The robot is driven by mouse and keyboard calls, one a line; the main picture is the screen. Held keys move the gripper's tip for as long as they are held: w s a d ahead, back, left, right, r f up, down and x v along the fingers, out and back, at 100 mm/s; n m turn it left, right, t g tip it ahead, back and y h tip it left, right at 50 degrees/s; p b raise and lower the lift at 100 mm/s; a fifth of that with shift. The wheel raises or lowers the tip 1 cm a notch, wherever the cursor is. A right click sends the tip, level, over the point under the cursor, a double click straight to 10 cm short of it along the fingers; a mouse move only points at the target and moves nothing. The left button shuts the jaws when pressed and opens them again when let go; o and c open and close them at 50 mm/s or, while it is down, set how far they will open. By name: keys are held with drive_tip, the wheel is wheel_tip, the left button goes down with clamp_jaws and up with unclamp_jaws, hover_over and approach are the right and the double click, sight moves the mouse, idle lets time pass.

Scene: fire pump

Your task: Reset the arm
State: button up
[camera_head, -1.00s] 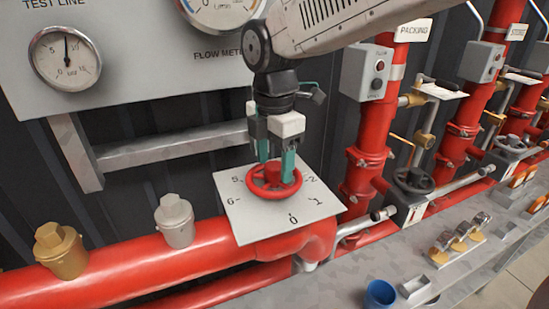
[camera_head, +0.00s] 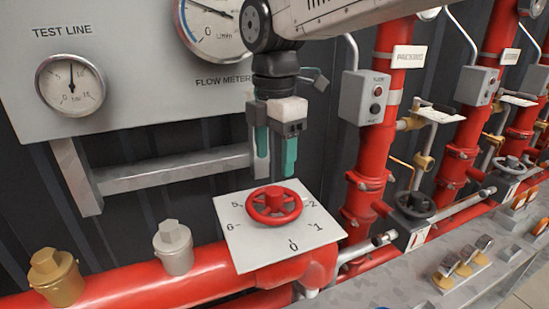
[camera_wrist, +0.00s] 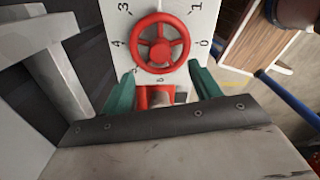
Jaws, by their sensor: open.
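My gripper (camera_head: 277,155) hangs pointing down above the red handwheel (camera_head: 274,205), with its two green fingers apart and nothing between them. A clear gap shows between the fingertips and the wheel. The wheel sits on a white dial plate (camera_head: 247,240) marked with numbers, on top of the red pipe. In the wrist view the handwheel (camera_wrist: 160,43) lies beyond the open green fingers (camera_wrist: 160,90), seen whole with its spokes.
Behind stands a grey panel with a test line gauge (camera_head: 70,85) and a flow meter (camera_head: 215,25). A grey bracket (camera_head: 170,170) runs behind my gripper. Red vertical pipes and a grey switch box (camera_head: 366,98) stand to the right. Brass (camera_head: 55,278) and silver caps (camera_head: 173,243) sit on the pipe at left.

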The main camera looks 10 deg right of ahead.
drive_tip(key=shift+m, duration=0.7)
drive_tip(key=f+m, duration=0.1)
drive_tip(key=s+d+m, duration=0.1)
drive_tip(key=m, duration=0.1)
drive_tip(key=s+f+m, duration=0.1)
drive_tip(key=shift+s+d+f+m, duration=0.1)
drive_tip(key=shift+d+f+m, duration=0.2)
drive_tip(key=shift+d, duration=0.05)
drive_tip(key=s+d+f+m, duration=0.2)
drive_tip(key=s+d+m, duration=0.6)
drive_tip(key=d+m, duration=0.1)
drive_tip(key=s+d+f+m+t, duration=0.1)
drive_tip(key=s+d+f+m, duration=0.2)
drive_tip(key=s+d+m, duration=0.5)
drive_tip(key=shift+s+d+m, duration=0.4)
drive_tip(key=shift+s+d, duration=0.35)
drive_tip(key=shift+d, duration=0.35)
